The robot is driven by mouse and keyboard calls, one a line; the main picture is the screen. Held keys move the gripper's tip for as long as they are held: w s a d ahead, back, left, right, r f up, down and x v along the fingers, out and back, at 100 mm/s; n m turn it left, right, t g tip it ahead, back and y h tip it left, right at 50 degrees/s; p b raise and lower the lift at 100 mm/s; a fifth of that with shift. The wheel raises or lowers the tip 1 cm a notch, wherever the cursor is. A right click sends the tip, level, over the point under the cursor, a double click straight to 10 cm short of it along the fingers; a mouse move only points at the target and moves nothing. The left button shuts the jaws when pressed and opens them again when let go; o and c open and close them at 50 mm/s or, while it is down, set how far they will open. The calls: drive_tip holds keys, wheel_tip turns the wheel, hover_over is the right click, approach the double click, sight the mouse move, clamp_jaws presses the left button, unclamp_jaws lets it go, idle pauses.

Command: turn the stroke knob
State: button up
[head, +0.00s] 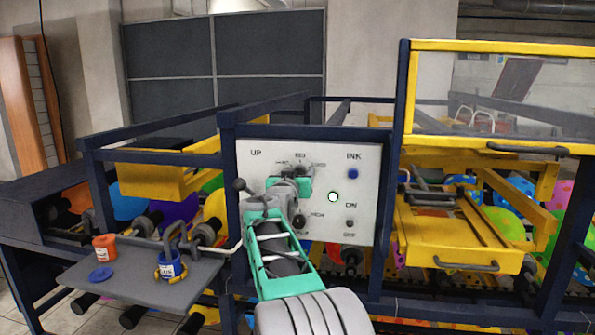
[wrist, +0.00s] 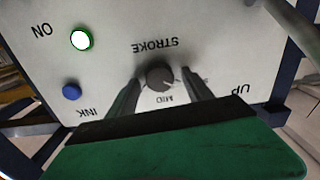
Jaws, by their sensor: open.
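The stroke knob (wrist: 158,76) is a dark round knob with a pale pointer mark on the white control panel (wrist: 215,50). The wrist view shows the panel upside down, with STROKE and MID lettered by the knob. The pointer lies near the MID side. My gripper (wrist: 160,80) is open, with one dark finger on each side of the knob. I cannot tell whether either finger touches it. In the head view my green gripper (head: 297,178) is at the panel's upper middle and covers most of the knob.
A lit round button (head: 333,197), a blue INK button (head: 353,174) and an ON/OFF switch (head: 350,223) sit right of my gripper. A ball-ended lever (head: 240,185) is left. Ink pots stand on a grey side shelf (head: 135,277). Dark posts frame the panel.

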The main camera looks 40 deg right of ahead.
clamp_jaws()
idle(0.7)
